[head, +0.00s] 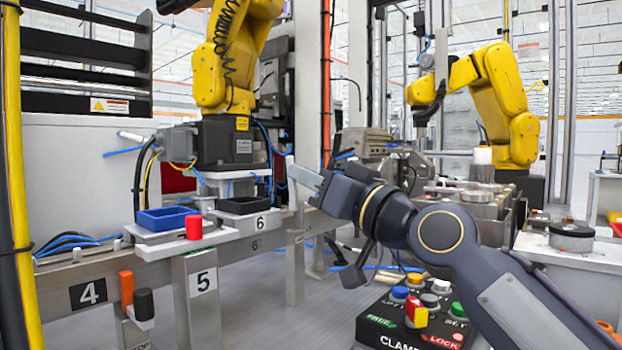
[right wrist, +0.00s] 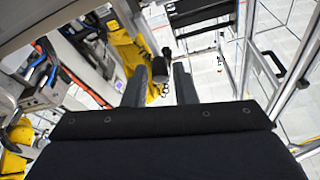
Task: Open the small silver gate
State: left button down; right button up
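A silver rail (head: 90,275) with number plates 4, 5 and 6 runs across the left and middle of the head view. Silver uprights carry it, one bearing the number 5 (head: 203,283) and another (head: 295,262) right of the number 6. I cannot tell for sure which part is the small silver gate. My right gripper (head: 312,178) points left, above the rail's right end, close to a thin upright piece. Contact there cannot be told. In the right wrist view its two fingers (right wrist: 160,85) stand apart with nothing held between them. My left gripper is out of view.
A blue tray (head: 167,220), a red cylinder (head: 194,227) and a black tray (head: 245,205) stand on the rail's shelves. A button box (head: 418,318) is below my right arm. Yellow robot arms (head: 222,60) (head: 497,95) stand behind. Grey floor shows beneath the rail.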

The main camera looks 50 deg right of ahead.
jog(key=p+v, duration=0.1)
jog(key=v, duration=0.6)
jog(key=shift+s, duration=0.3)
